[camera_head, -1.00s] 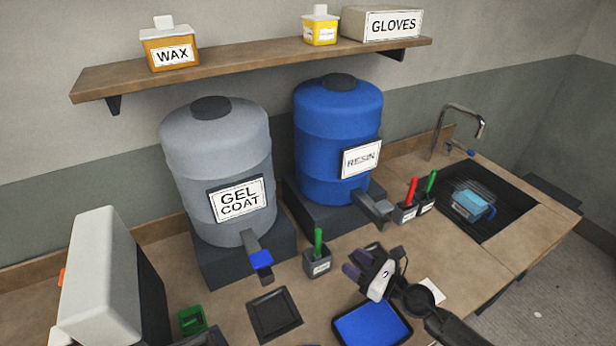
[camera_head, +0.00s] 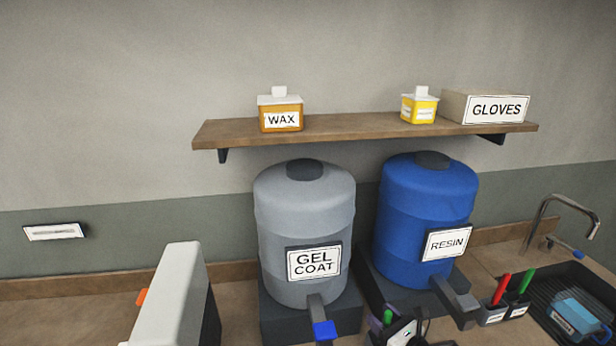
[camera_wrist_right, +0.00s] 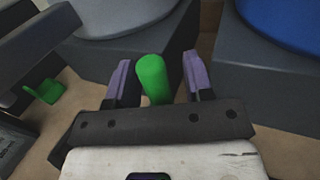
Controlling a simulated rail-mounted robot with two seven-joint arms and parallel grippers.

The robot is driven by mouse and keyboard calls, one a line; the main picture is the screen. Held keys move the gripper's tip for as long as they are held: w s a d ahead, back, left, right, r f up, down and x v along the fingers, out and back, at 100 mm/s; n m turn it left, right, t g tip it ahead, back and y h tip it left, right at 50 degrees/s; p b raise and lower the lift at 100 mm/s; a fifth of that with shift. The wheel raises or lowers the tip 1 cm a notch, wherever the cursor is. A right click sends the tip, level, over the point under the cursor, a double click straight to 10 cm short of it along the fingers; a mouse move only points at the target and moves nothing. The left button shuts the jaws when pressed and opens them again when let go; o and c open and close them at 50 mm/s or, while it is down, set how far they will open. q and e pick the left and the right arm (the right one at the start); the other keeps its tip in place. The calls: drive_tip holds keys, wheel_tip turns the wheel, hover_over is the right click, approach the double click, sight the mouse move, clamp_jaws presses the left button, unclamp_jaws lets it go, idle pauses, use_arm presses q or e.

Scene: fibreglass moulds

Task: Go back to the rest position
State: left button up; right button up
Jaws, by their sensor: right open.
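My right gripper (camera_head: 400,331) shows at the bottom edge of the head view, partly cut off, in front of the stand under the blue drum. In the right wrist view its two purple-grey fingers (camera_wrist_right: 160,66) are apart. A green handle (camera_wrist_right: 153,80) stands upright between them, with a gap on each side. The handle also shows in the head view (camera_head: 387,317); its lower end is hidden. My left gripper is in neither view.
A grey GEL COAT drum (camera_head: 305,230) and a blue RESIN drum (camera_head: 425,205) stand behind, with taps pointing forward. A shelf (camera_head: 350,128) holds wax, a yellow container and gloves. A sink (camera_head: 570,300) is at right, beside holders with red and green handles (camera_head: 503,288).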

drive_tip(key=shift+w+a+r+p, duration=0.1)
drive_tip(key=shift+r+p, duration=0.65)
wheel_tip(320, 180, up, 7)
drive_tip(key=s+m+t+p, duration=0.1)
drive_tip(key=t, duration=0.1)
drive_tip(key=s+d+f+n+g+h, duration=0.1)
drive_tip(key=s+f+n+g+h, duration=0.35)
drive_tip(key=s+n, duration=0.85)
drive_tip(key=s+d+f+n+g+h, duration=0.15)
drive_tip(key=s+f+n+g, duration=0.55)
drive_tip(key=s, duration=1)
drive_tip(key=s+d+f+n+g+h, duration=0.1)
drive_tip(key=s+f+n+g+h, duration=0.15)
drive_tip(key=s+f+n, duration=0.8)
drive_tip(key=s+r+n+p, duration=0.1)
drive_tip(key=s+r+p, duration=0.1)
drive_tip(key=r+p, duration=1.1)
drive_tip(key=s+r+n+p, duration=0.1)
drive_tip(key=s+r+p, duration=0.1)
drive_tip(key=r+p, duration=1.1)
wheel_tip(320, 180, up, 4)
drive_tip(key=shift+s+f+h, duration=0.2)
drive_tip(key=shift+s+h, duration=0.2)
drive_tip(key=shift+h, duration=0.05)
